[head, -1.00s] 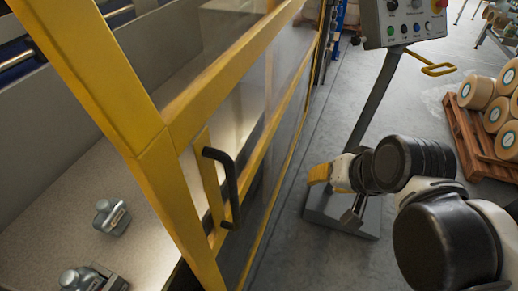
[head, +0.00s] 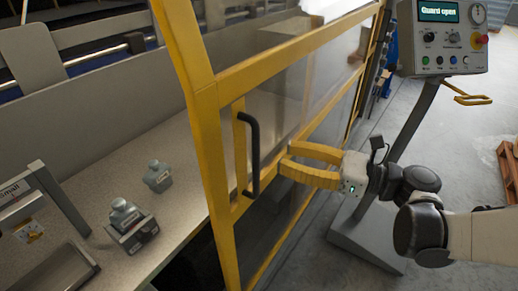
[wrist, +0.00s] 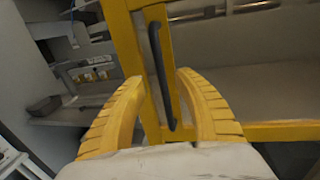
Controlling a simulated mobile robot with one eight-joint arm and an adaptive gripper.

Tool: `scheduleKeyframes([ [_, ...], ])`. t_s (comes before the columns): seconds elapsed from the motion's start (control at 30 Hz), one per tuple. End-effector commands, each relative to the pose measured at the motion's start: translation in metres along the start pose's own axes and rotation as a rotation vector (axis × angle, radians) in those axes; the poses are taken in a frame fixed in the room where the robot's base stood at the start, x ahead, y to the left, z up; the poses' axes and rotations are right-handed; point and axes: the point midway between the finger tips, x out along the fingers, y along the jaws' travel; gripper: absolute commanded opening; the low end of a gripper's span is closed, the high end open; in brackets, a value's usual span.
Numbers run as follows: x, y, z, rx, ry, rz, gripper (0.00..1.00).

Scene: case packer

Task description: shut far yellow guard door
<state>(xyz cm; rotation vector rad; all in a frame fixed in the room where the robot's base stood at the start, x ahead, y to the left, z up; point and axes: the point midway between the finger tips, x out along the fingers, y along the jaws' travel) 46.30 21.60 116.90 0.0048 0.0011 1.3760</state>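The yellow guard door (head: 290,62) has a yellow frame with clear panels and stands beside the packer's bench. Its black upright handle (head: 254,155) is mounted on a yellow plate near the door's left upright. My gripper (head: 285,160) is to the right of the handle in the head view, its yellow fingers apart and pointing at it, with nothing held. In the wrist view the handle (wrist: 160,65) appears between the two open fingers (wrist: 158,78), ahead of them. I cannot tell any contact. The panel display reads "Guard open".
A control panel (head: 440,62) on a slanted post (head: 405,135) stands right of the door, its foot behind my gripper. The bench (head: 110,185) inside holds grey bottles (head: 157,177) and a grey frame (head: 60,195). Clear floor lies at the right; a pallet (head: 510,165) is at the edge.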

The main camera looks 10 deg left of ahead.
Motion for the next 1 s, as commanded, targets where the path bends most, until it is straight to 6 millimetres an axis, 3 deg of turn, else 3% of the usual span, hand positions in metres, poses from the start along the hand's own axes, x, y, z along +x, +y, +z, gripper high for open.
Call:
scheduleKeyframes([
  [0.1, 0.027, 0.002, -0.002, -0.001, 0.001, 0.006, 0.38],
  [0.33, 0.065, 0.001, -0.002, -0.002, 0.002, 0.003, 0.38],
  [0.5, 0.077, 0.0, -0.001, -0.003, 0.002, 0.0, 0.38],
  [0.77, 0.079, 0.0, 0.0, -0.003, 0.002, -0.002, 0.38],
  [0.8, 0.079, 0.0, 0.0, -0.003, 0.002, -0.002, 0.33],
  [0.9, 0.079, 0.0, 0.0, -0.003, 0.002, -0.002, 0.03],
  [1.0, 0.079, 0.0, 0.0, -0.003, 0.002, -0.002, 0.0],
])
